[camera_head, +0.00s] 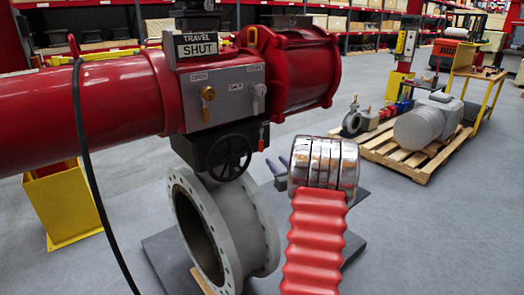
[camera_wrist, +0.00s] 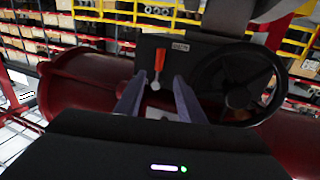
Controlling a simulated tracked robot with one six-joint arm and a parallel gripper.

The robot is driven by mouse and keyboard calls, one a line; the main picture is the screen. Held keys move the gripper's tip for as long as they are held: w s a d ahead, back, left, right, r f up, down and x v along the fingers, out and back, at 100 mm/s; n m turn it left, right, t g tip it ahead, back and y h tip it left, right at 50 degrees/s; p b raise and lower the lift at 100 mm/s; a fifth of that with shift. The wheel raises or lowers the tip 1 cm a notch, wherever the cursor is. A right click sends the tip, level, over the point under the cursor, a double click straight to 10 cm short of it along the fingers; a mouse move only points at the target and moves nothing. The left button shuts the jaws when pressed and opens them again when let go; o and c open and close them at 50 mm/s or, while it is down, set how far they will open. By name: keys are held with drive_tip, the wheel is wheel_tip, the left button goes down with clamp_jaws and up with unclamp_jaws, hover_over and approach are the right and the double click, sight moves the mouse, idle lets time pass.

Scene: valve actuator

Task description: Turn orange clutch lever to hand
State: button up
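The orange clutch lever (camera_wrist: 160,59) stands upright in the wrist view on a dark gearbox panel, above a pale round pivot (camera_wrist: 155,86). It shows small in the head view (camera_head: 262,130), right of the black handwheel (camera_head: 229,157). My gripper (camera_wrist: 159,76) is open, with its two grey-violet fingers apart. In the wrist view the lever appears between the fingertips, seemingly beyond them; contact cannot be made out. In the head view my gripper (camera_head: 276,162) is just below and right of the lever, partly hidden by my arm.
The handwheel (camera_wrist: 242,84) is close to the right of the fingers in the wrist view. The large red actuator (camera_head: 90,102) and grey flanged valve body (camera_head: 245,222) stand left of my arm. A pallet with a grey motor (camera_head: 427,120) is at right. Open floor lies between.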

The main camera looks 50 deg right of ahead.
sight(262, 147)
drive_tip(key=x, duration=1.3)
clamp_jaws()
idle(0.4)
